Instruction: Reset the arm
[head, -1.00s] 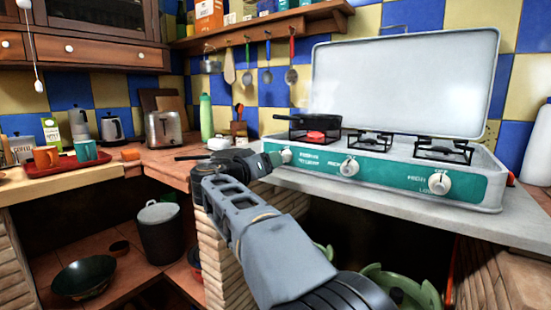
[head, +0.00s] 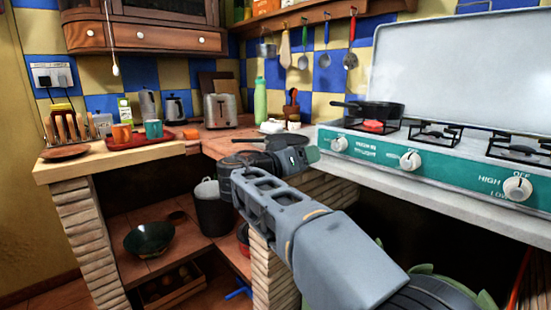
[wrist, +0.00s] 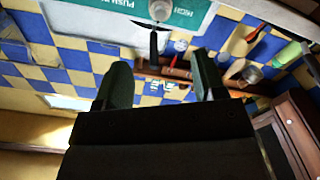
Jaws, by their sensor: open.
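My arm reaches up from the lower right in the head view and folds near the middle. My gripper (head: 306,155) is at its end, small in that view, in front of the counter corner and left of the stove. The wrist view shows the two dark green fingers of my gripper (wrist: 162,80) spread apart with nothing between them. Tiled wall and the hanging shelf show beyond the gap, tilted in the picture.
A camping stove (head: 400,160) with a black pan (head: 378,111) stands at right. A toaster (head: 222,111), a green bottle (head: 260,101) and a red tray (head: 135,142) with mugs are on the counter.

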